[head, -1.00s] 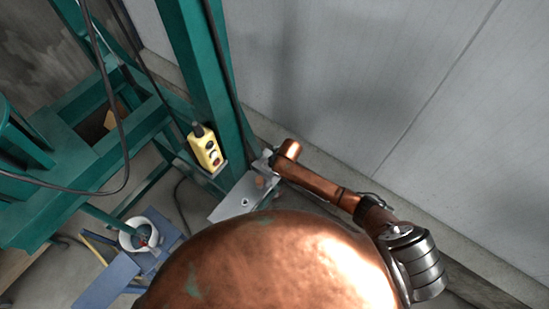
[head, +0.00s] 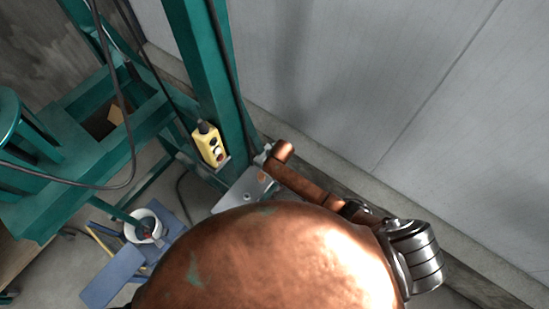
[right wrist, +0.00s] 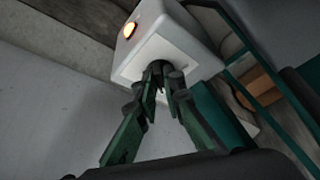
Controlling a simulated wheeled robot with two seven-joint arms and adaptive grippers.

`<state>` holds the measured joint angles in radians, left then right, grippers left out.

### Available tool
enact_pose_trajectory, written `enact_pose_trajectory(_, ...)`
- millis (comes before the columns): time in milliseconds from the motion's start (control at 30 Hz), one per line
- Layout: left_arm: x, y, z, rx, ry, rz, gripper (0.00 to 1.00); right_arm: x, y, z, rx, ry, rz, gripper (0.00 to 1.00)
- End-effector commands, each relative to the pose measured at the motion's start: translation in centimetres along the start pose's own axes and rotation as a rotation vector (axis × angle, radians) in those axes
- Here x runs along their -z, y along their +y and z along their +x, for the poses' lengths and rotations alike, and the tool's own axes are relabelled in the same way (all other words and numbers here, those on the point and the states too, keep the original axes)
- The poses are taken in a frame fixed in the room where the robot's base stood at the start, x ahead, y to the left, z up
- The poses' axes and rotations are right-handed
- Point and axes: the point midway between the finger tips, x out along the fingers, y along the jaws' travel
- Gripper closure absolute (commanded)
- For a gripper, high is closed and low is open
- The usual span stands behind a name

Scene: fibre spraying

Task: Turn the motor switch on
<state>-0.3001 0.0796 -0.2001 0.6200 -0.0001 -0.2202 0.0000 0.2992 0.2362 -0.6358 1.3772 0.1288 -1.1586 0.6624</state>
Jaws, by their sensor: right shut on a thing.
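The motor switch is a dark knob (right wrist: 158,69) on the front of a white box (right wrist: 195,45) in the right wrist view. An orange lamp (right wrist: 130,30) glows on another face of this box. My right gripper (right wrist: 165,86) has its two fingers closed around the knob, which they partly hide. My left gripper is not in view.
A yellow button box (head: 210,146) hangs beside the green post (head: 205,70). A pale metal plate (head: 230,198) lies below it. A white bucket (head: 146,226) stands by a blue frame (head: 115,281) at lower left. A grey panel wall (head: 400,80) runs along the right.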

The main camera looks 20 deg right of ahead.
Motion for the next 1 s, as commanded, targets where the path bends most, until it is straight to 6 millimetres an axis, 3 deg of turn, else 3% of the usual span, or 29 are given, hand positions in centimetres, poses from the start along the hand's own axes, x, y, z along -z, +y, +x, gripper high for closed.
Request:
enact_pose_trajectory(100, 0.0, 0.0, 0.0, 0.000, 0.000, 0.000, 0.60, 0.2, 0.0, -0.1, 0.002, 0.004, 0.001, 1.00)
enact_pose_trajectory(133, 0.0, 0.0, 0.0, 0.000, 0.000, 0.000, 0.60, 0.2, 0.0, -0.1, 0.002, 0.004, 0.001, 0.91)
enact_pose_trajectory(400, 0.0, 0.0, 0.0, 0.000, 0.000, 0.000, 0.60, 0.1, 0.0, -0.1, 0.001, 0.002, 0.000, 0.74)
enact_pose_trajectory(767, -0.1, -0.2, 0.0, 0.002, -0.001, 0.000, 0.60, 0.1, 0.0, -0.7, 0.002, 0.002, -0.001, 0.74)
enact_pose_trajectory(1000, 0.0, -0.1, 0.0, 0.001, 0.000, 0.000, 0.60, 0.1, -0.1, -4.6, 0.004, 0.004, 0.000, 0.74)
